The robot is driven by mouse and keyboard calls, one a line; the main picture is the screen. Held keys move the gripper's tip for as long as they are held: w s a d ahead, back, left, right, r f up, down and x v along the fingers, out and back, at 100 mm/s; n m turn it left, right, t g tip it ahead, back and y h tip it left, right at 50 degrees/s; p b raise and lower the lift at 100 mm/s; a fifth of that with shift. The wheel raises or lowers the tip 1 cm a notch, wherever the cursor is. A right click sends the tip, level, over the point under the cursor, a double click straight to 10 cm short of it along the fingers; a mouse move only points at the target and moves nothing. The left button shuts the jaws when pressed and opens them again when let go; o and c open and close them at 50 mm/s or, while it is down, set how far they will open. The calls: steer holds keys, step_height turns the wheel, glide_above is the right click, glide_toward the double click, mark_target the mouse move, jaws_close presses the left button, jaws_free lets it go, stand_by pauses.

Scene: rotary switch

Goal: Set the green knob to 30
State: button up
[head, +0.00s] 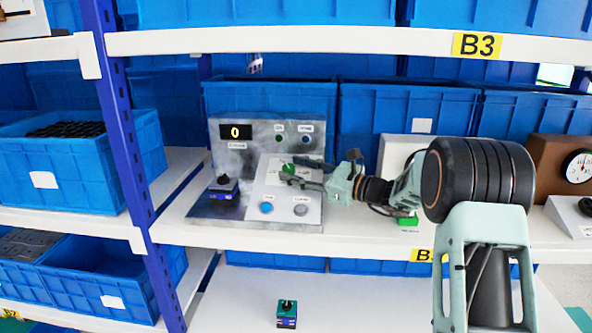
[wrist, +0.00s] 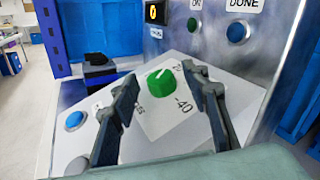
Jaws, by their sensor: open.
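The green knob (wrist: 161,82) sits on a white dial plate (wrist: 170,120) of a grey metal panel. A "40" mark shows on the plate, with other marks partly hidden by the fingers. The knob also shows in the head view (head: 288,168). My gripper (wrist: 166,98) is open, its two dark fingers on either side of the knob in the wrist view, with gaps to it. In the head view my gripper (head: 304,173) reaches in from the right over the panel. The display (head: 236,132) reads 0.
The panel (head: 215,205) also carries a blue button (head: 266,208), a grey button (head: 301,210), a DONE button (head: 305,138), and a black knob on a blue base (head: 223,185). Blue bins (head: 405,110) stand behind. A brown gauge box (head: 560,165) is at the right.

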steer(key=shift+c, duration=0.6)
steer(key=c, duration=1)
steer(key=m+t+b, duration=0.1)
steer(key=b, duration=0.1)
steer(key=t+b, duration=0.1)
steer(key=b, duration=0.1)
steer(key=shift+s+a+f+m+h, duration=0.1)
steer(key=shift+s+f+m+h, duration=0.15)
steer(key=shift+m+h, duration=0.15)
steer(key=m+t+h+b, duration=0.1)
steer(key=t+b, duration=0.1)
steer(key=shift+r+m+b, duration=0.15)
steer(key=shift+m+b, duration=0.15)
steer(key=shift+a, duration=0.1)
steer(key=o, duration=1.1)
steer(key=v, duration=1.2)
